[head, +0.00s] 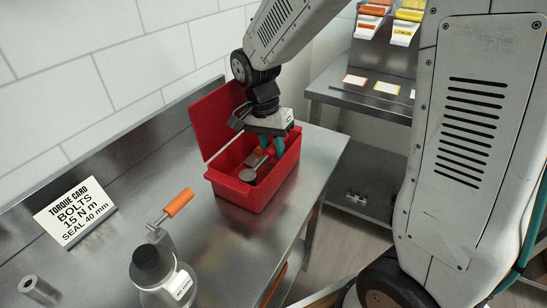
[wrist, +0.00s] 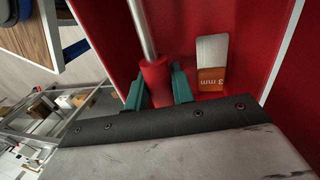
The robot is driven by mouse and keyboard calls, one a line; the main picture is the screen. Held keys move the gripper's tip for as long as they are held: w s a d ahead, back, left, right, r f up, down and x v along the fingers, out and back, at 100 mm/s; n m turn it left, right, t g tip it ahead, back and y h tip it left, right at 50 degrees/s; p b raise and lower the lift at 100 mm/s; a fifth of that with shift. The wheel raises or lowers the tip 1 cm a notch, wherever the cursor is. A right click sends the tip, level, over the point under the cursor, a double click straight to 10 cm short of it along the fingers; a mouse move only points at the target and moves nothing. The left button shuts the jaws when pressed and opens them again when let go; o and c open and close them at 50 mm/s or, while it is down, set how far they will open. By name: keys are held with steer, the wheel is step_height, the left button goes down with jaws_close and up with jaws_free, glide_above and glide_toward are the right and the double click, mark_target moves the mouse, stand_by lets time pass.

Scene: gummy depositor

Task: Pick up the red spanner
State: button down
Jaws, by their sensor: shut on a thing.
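The red spanner shows in the wrist view as a red grip (wrist: 155,80) with a bright metal shaft (wrist: 142,28) running up out of the frame. My gripper (wrist: 157,88) has its two teal fingers on either side of the red grip, shut on it. In the head view my gripper (head: 272,144) points down inside the open red toolbox (head: 247,197). The spanner's grip is hidden there by the fingers and box wall. A grey round-ended metal piece (head: 247,175) shows in the box; I cannot tell whether it belongs to the spanner.
A metal and orange "3 mm" piece (wrist: 211,62) lies in the box beside the spanner. The raised red lid (head: 215,118) stands behind. An orange-handled tool (head: 177,203), a black-capped jar (head: 152,265), a metal cylinder (head: 36,288) and a torque card (head: 74,211) are on the bench.

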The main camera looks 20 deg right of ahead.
step_height(320, 180, up, 15)
steer(key=shift+f, duration=0.2)
